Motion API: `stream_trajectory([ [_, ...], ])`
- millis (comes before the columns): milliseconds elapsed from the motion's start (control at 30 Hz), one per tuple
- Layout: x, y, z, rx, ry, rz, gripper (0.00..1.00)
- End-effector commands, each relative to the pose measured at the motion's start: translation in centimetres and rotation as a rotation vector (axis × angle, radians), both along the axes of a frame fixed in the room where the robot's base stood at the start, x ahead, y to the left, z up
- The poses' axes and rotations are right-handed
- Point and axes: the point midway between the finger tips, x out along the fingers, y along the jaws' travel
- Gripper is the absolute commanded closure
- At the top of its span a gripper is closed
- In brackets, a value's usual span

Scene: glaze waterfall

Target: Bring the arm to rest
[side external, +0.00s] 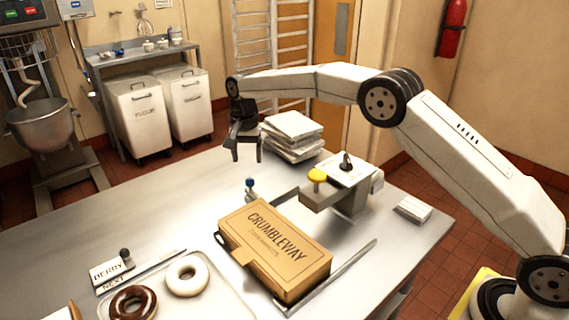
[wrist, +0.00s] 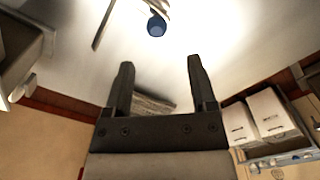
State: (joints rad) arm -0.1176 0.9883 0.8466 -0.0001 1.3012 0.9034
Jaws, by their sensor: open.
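My gripper (side external: 243,151) hangs from the end of my arm above the far part of the steel table (side external: 150,205), left of a stack of folded boxes. It points down, and its two fingers are apart with nothing between them. In the wrist view the open fingers (wrist: 160,85) show against the pale table top. The gripper is clear of the objects around it as far as I can see.
A closed CRUMBLEWAY box (side external: 275,248) lies between metal rails. Brown (side external: 132,303) and white (side external: 186,276) doughnuts sit on a tray at front left. A stand with a yellow knob (side external: 317,175), a blue-topped peg (side external: 249,184) and stacked flat boxes (side external: 293,135) are nearby.

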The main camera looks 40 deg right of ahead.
Motion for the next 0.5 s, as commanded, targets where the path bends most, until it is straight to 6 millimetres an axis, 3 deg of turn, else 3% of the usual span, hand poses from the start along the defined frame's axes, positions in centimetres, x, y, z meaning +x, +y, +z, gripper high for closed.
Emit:
stream_trajectory([
  [500,-0.03,-0.05,0.97,0.0,0.0,0.0,0.27],
])
